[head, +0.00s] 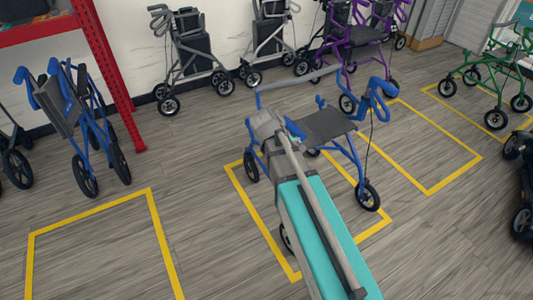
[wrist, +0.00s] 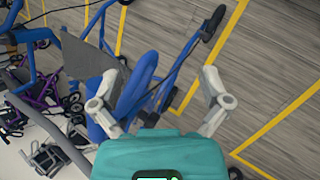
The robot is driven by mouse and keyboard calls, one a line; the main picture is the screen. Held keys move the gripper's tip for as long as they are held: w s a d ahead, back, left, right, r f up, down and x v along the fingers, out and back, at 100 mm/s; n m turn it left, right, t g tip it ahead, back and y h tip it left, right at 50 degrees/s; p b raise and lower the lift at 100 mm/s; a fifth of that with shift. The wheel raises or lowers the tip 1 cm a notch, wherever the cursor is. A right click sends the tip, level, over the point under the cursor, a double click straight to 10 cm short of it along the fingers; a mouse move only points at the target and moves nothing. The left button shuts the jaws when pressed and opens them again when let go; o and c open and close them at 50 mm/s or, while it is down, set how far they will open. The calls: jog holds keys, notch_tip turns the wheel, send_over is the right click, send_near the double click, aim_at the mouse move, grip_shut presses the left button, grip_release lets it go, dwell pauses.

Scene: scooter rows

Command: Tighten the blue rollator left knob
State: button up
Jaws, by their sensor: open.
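The blue rollator (head: 326,124) stands unfolded in a yellow-outlined floor bay in the head view, with a dark grey seat and blue handles. My arm covers its near left part. In the wrist view its blue frame (wrist: 178,75) crosses the picture, and a thick blue part (wrist: 136,88) lies close to the left finger. My gripper (wrist: 159,76) is open, its two grey fingers wide apart, with nothing clasped between them. I cannot make out the left knob in either view; whether the left finger touches the blue part is unclear.
A folded blue rollator (head: 75,115) stands at left beside a red rack post (head: 107,75). Grey rollators (head: 190,55) and a purple one (head: 355,35) line the wall. A green one (head: 497,70) stands at right. Yellow bays at left and right have clear floor.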

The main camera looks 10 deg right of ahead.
jog(key=w+a+f+n+t+h+b, duration=0.3)
jog(key=w+a+f+n+h+b, duration=0.45)
jog(key=b, duration=0.75)
jog(key=w+a+f+n+t+h+b, duration=0.1)
jog(key=w+a+f+n+b, duration=0.1)
jog(key=a+b, duration=0.4)
jog(key=w+a+f+n+t+h+b, duration=0.1)
jog(key=w+a+f+n+t+b, duration=0.1)
jog(key=a+b, duration=0.4)
jog(key=shift+w+a+f+n+h, duration=0.3)
jog(key=shift+w+f+n, duration=0.4)
jog(key=shift+w+n, duration=0.45)
jog(key=shift+s+d, duration=0.1)
jog(key=shift+d, duration=0.1)
jog(key=shift+x, duration=6.75)
jog(key=shift+r, duration=0.15)
jog(key=shift+c, duration=0.3)
jog(key=c, duration=1.1)
